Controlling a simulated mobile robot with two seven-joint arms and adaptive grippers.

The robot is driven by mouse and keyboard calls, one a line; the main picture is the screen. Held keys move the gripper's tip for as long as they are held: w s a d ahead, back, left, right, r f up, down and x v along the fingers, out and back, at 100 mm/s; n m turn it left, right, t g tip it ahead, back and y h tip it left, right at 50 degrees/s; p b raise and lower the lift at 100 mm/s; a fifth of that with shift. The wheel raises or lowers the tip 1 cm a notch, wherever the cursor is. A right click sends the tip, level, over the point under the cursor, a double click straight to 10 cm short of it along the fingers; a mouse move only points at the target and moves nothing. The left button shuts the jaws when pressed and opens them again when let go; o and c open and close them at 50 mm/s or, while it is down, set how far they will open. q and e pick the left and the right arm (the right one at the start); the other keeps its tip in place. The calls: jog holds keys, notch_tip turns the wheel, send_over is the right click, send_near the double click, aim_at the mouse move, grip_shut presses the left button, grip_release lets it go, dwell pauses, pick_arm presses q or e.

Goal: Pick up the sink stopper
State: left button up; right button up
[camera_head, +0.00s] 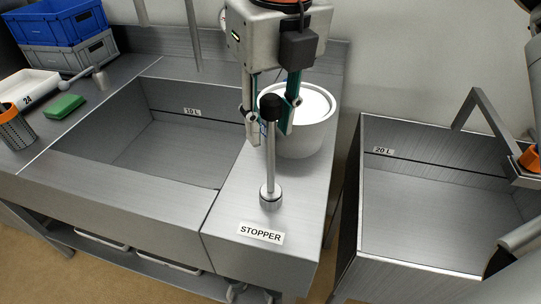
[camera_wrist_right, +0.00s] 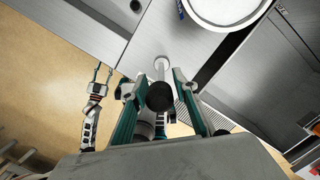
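The sink stopper stands upright on the steel counter, with a black ball knob (camera_head: 271,107), a thin metal rod (camera_head: 270,155) and a round metal base (camera_head: 270,198). Behind it is the label STOPPER's counter strip; the label (camera_head: 261,233) lies in front of the base. My right gripper (camera_head: 271,122) points down at knob height, open, with its teal fingers left and right of the knob. In the right wrist view the knob (camera_wrist_right: 160,97) shows between the parted fingers (camera_wrist_right: 161,105). What seems to be my left gripper (camera_wrist_right: 103,72) is low before the counter, its tips apart.
A white round tub (camera_head: 312,125) stands close behind the stopper. The sink basin (camera_head: 175,140) marked 10 L opens to the left, and a basin (camera_head: 430,205) marked 20 L is at right. A green sponge (camera_head: 63,106) and blue crate (camera_head: 58,22) are far left.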

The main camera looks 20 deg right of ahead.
aim_at(269, 136)
notch_tip(269, 136, down, 3)
jog(key=shift+w+r, duration=0.1)
jog(key=shift+w, duration=0.05)
jog(key=shift+f, duration=0.3)
grip_shut()
pick_arm(q)
jog(key=shift+w+a+f, duration=0.1)
jog(key=shift+w+f, duration=0.1)
pick_arm(e)
jog(key=shift+r, duration=0.1)
pick_arm(q)
jog(key=shift+s, duration=0.1)
pick_arm(e)
jog(key=shift+r, duration=0.1)
